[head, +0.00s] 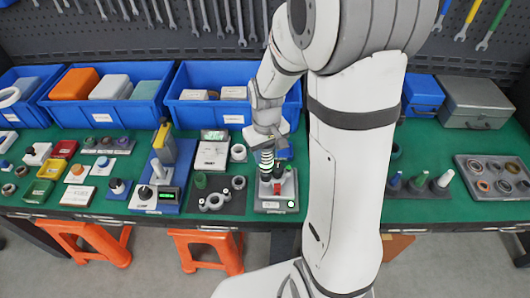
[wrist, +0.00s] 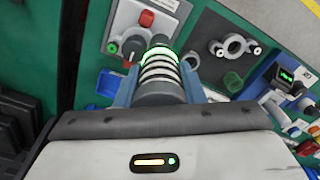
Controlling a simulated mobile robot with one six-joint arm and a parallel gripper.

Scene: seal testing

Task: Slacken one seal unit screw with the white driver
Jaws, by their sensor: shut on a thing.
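My gripper (head: 267,150) is shut on a dark cylinder with white bands and a lit green ring (wrist: 160,72); this banded cylinder also shows in the head view (head: 266,161). It is over the rear of a grey station with a red switch (head: 277,188); I cannot tell whether it touches the station. The white driver (head: 443,181) stands at the right end of a dark holder, beside a green and a blue driver. A grey eared ring (head: 212,201) lies on a dark plate left of the station.
Blue bins (head: 232,107) line the back of the green bench (head: 345,215). A yellow-topped instrument (head: 164,143) stands to the left. A tray of rings (head: 495,178) lies at the far right. The bench right of the driver holder is partly clear.

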